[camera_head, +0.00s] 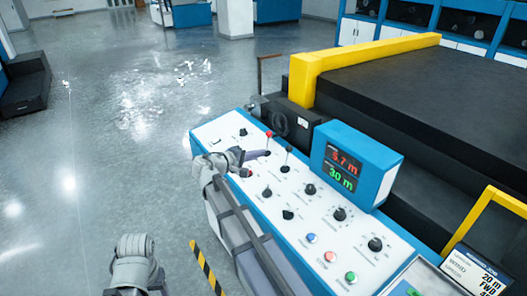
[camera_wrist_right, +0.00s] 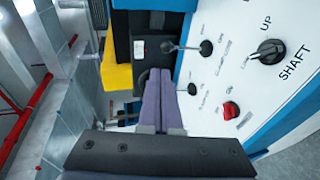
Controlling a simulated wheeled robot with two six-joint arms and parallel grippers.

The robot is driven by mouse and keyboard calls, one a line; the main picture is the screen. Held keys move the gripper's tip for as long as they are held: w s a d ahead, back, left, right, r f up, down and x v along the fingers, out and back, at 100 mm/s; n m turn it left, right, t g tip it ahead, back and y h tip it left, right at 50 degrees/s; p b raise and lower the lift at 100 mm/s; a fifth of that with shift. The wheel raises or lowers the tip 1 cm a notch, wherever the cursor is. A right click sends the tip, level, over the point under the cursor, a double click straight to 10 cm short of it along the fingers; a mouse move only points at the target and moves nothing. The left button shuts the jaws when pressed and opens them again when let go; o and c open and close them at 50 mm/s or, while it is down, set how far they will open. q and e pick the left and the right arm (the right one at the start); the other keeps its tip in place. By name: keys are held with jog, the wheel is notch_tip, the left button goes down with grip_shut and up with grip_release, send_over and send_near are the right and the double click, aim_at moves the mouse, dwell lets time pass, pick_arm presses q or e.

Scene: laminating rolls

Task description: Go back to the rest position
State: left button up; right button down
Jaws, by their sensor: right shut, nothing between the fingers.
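My right gripper (camera_head: 262,154) is over the upper left part of the white and blue control panel (camera_head: 225,128). Its fingers are shut with nothing between them; they also show in the right wrist view (camera_wrist_right: 160,85), pressed together above the panel. Close by stand a red-topped lever (camera_head: 268,136) and a black-topped lever (camera_head: 288,150). A red knob (camera_head: 246,172) is just below the fingers in the head view, and it shows at the right in the right wrist view (camera_wrist_right: 231,110). My left arm shows at the bottom left; its gripper is out of frame.
A display box (camera_head: 358,160) reading 5.7 m and 30 m stands on the panel. Several black knobs and coloured buttons (camera_head: 331,257) spread towards the lower right. Behind is a dark machine with a yellow frame (camera_head: 305,78). Open floor (camera_head: 90,170) lies to the left.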

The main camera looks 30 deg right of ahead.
jog(key=shift+a+r, duration=0.1)
jog(key=shift+a, duration=0.1)
dwell(0.4)
jog(key=s+a+f+g+y, duration=0.1)
jog(key=s+a+f+y, duration=0.3)
jog(key=s+a, duration=0.4)
jog(key=s+a+f+n+g+y, duration=0.1)
jog(key=s+a+f+y, duration=0.3)
jog(key=a, duration=0.9)
jog(key=s+a+f+g+y, duration=0.1)
jog(key=s+a+f+y, duration=0.4)
jog(key=s+a+f, duration=0.3)
jog(key=s+a, duration=0.3)
jog(key=s, duration=0.1)
jog(key=shift+a+n+g, duration=0.3)
jog(key=shift+g, duration=0.1)
